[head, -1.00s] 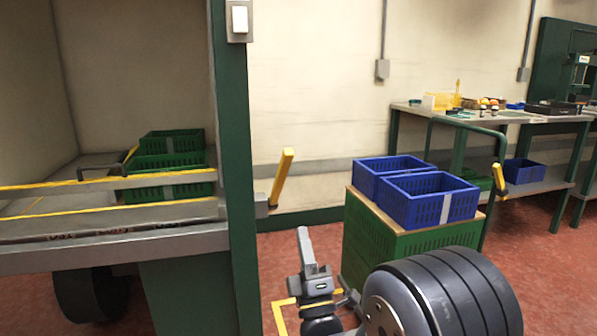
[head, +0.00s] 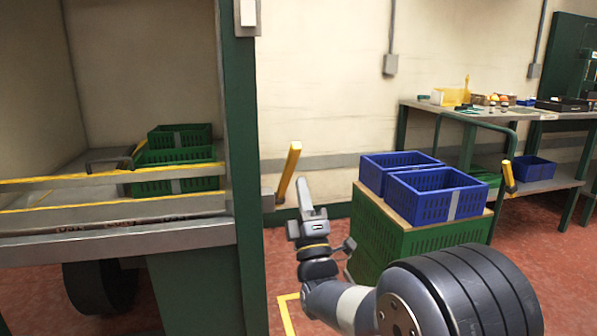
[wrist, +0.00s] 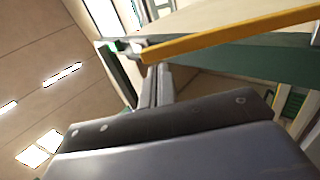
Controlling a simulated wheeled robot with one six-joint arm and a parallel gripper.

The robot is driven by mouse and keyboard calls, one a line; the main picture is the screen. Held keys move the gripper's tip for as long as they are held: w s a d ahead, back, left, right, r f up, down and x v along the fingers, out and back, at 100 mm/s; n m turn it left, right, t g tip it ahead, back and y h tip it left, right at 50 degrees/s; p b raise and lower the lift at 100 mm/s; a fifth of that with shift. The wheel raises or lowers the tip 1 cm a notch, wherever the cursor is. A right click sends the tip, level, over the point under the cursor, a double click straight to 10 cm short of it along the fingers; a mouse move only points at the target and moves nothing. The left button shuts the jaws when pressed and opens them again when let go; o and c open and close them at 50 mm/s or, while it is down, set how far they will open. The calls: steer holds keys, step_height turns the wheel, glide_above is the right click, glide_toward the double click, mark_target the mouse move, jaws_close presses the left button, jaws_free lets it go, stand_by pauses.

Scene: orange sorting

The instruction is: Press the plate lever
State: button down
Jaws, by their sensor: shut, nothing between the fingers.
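The lever (head: 289,172) has a straight yellow handle on a grey bracket, beside the green post of the lift frame. It stands up, leaning slightly right. My gripper (head: 310,188) is shut and empty, pointing up just right of the lever's lower half in the head view. A small gap shows between them there; their depth difference is hard to judge. In the wrist view, my shut fingers (wrist: 157,85) reach towards a yellow bar (wrist: 230,34) that crosses the upper right. I cannot tell for sure that this bar is the lever.
The green post (head: 242,170) and the grey platform (head: 120,243) with green crates (head: 178,155) stand on the left. Blue crates (head: 437,195) sit on a green box (head: 418,245) to the right. A workbench (head: 480,110) is behind them.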

mark_target(296, 156)
steer(key=x, duration=0.4)
steer(key=shift+w+a+r, duration=0.1)
steer(key=shift+w+r, duration=0.2)
steer(key=shift+r, duration=0.1)
